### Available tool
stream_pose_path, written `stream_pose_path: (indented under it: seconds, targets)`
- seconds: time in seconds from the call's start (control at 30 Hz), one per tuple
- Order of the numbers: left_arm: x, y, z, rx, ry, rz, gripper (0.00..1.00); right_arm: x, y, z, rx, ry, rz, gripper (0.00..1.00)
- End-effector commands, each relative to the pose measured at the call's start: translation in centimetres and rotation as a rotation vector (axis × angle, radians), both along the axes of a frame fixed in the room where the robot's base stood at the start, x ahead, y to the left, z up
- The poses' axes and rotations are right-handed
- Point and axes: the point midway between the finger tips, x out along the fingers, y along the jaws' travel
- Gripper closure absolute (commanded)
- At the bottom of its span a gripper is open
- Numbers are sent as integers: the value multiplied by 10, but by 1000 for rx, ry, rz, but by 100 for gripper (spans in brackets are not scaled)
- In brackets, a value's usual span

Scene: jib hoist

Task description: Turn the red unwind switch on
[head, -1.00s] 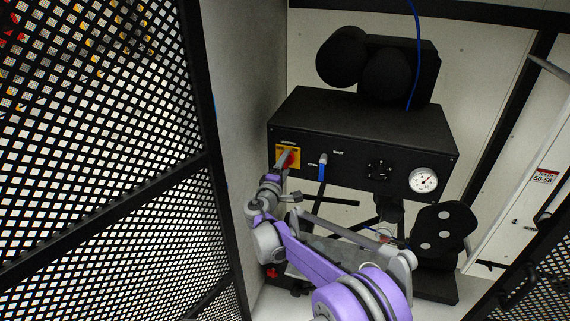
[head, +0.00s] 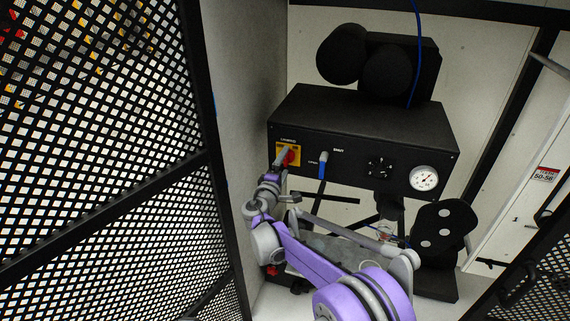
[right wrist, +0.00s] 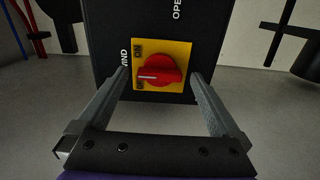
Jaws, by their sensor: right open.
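The red unwind switch (head: 291,157) is a red rotary knob on a yellow plate at the left end of the black control box's front face. In the right wrist view the red knob (right wrist: 158,72) sits on its yellow plate with ON and OFF lettering; its white mark points towards the OFF side. My right gripper (right wrist: 160,85) is open, its two fingers on either side of the yellow plate. The knob lies between the fingers, with a gap on both sides. My left gripper is not in view.
The black control box (head: 350,125) also carries a blue-handled valve (head: 323,165) close to the right of the switch, a black knob (head: 380,167) and a white gauge (head: 424,178). A grey wall (head: 245,80) and black mesh panel (head: 100,130) stand to the left.

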Motion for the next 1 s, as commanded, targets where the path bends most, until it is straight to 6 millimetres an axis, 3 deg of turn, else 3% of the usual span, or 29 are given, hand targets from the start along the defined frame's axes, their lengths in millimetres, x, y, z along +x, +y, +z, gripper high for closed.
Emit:
stream_pose_path:
  seconds: [0.3, 0.5, 1.0]
  targets:
    - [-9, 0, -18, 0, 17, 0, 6, -62, 21, -4, 1, 2, 3, 0]
    - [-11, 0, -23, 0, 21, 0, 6, -87, 29, -2, 0, 1, 2, 0]
    - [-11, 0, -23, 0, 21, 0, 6, -93, 30, -1, 1, 1, 0, 0]
